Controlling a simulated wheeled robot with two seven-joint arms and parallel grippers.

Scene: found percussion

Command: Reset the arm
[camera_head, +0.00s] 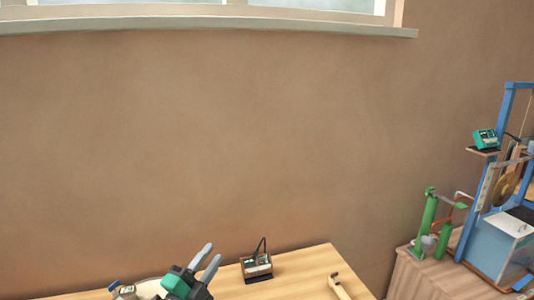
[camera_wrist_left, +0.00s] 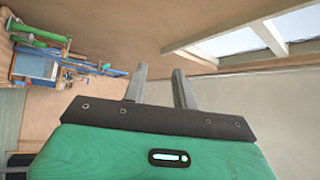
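My left gripper (camera_head: 205,258) shows at the bottom of the head view, green and dark with two grey fingers pointing up and to the right. The fingers stand apart with nothing between them. In the left wrist view the same gripper (camera_wrist_left: 160,88) points toward the wall and window, its two fingers apart and empty. My right gripper is in neither view.
A wooden table (camera_head: 308,268) spans the bottom. On it are a small box-like device (camera_head: 257,266) and a tan tool-like object (camera_head: 338,287). At right, a blue frame (camera_head: 487,160), green cylinders (camera_head: 428,212) and a blue bin (camera_head: 494,246) stand on a cabinet (camera_head: 425,280).

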